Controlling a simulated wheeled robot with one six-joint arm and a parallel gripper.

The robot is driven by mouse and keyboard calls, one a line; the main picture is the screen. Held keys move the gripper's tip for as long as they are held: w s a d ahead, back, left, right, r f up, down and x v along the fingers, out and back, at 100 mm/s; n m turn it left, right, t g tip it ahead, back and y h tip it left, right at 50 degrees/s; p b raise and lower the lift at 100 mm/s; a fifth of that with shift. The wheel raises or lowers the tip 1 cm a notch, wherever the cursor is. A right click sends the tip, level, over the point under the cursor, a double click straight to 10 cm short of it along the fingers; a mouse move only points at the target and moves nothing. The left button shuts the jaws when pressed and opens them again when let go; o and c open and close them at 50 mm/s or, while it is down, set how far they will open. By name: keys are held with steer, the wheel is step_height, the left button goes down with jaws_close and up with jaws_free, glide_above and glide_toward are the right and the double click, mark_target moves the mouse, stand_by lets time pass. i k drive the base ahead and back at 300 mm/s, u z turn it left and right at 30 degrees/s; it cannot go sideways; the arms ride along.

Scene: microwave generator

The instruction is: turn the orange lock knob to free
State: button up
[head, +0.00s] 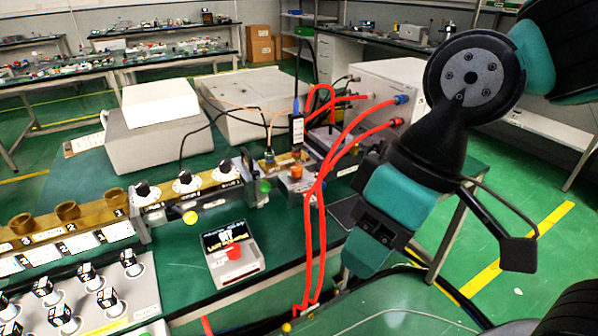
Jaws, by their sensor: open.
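A small orange knob (296,171) sits on the brass and grey waveguide assembly (300,186) at the centre of the bench. It is small in the view, and I cannot read which way it is turned. My gripper (362,264) hangs from my arm at the right, pointing down at the front of the bench. It is to the right of the knob and nearer to me, apart from it. Its jaws are open, and I see nothing between them. The fingertips are partly hidden by the gripper's own body.
Red cables (322,200) run from a white box (385,90) down between the knob and my gripper. A box with a red button (234,253) stands in front. Black dials (185,181) and a panel of switches (85,290) lie to the left. A green knob (264,187) is near the orange one.

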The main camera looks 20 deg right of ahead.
mark_target(297, 170)
steer(key=k, duration=0.6)
steer(key=z, duration=0.5)
steer(key=i, duration=1.6)
steer(key=u, duration=0.4)
